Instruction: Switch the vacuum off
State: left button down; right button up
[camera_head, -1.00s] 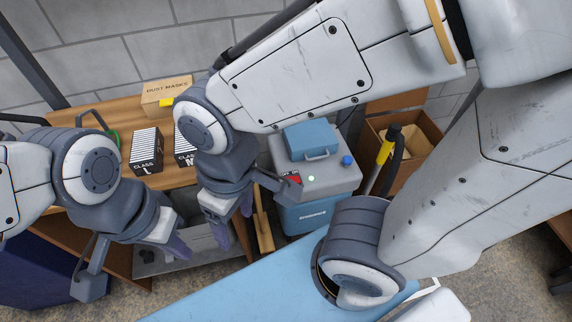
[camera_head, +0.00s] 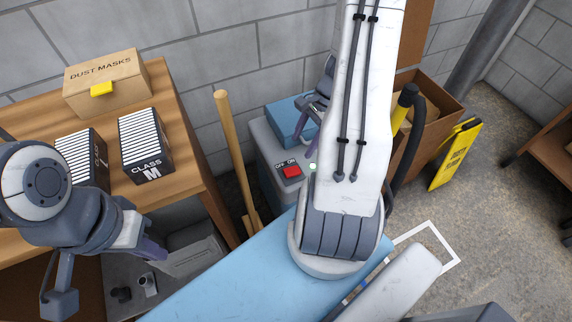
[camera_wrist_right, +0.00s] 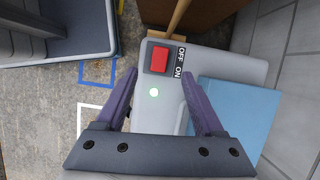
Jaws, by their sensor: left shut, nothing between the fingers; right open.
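The vacuum (camera_head: 262,132) has a grey top and a blue lid piece, and my right arm hides part of it. Its red switch (camera_head: 291,171) sits beside the OFF and ON lettering; which side is pressed I cannot tell. A small green light (camera_head: 312,166) glows beside it. In the right wrist view the switch (camera_wrist_right: 158,59) and the lit green light (camera_wrist_right: 154,92) lie ahead of my right gripper (camera_wrist_right: 158,88), which is open and empty above the vacuum's top. My left gripper (camera_head: 152,250) is shut and empty, over the lower left, away from the vacuum.
A wooden bench holds a dust-mask box (camera_head: 108,82) and two filter boxes. A wooden handle (camera_head: 236,150) stands left of the vacuum. A cardboard box (camera_head: 435,120) and a yellow sign (camera_head: 455,155) stand to the right. A blue surface (camera_head: 230,275) lies in front.

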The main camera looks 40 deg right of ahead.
aim_at(292, 170)
jog(key=shift+m, duration=0.5)
jog(key=b+x, duration=0.1)
jog(key=x, duration=0.2)
jog(key=d+b+x, duration=0.1)
jog(key=x, duration=0.3)
jog(key=b+x, duration=0.2)
jog(key=x, duration=0.2)
jog(key=shift+d+f, duration=0.2)
jog(key=shift+f, duration=0.1)
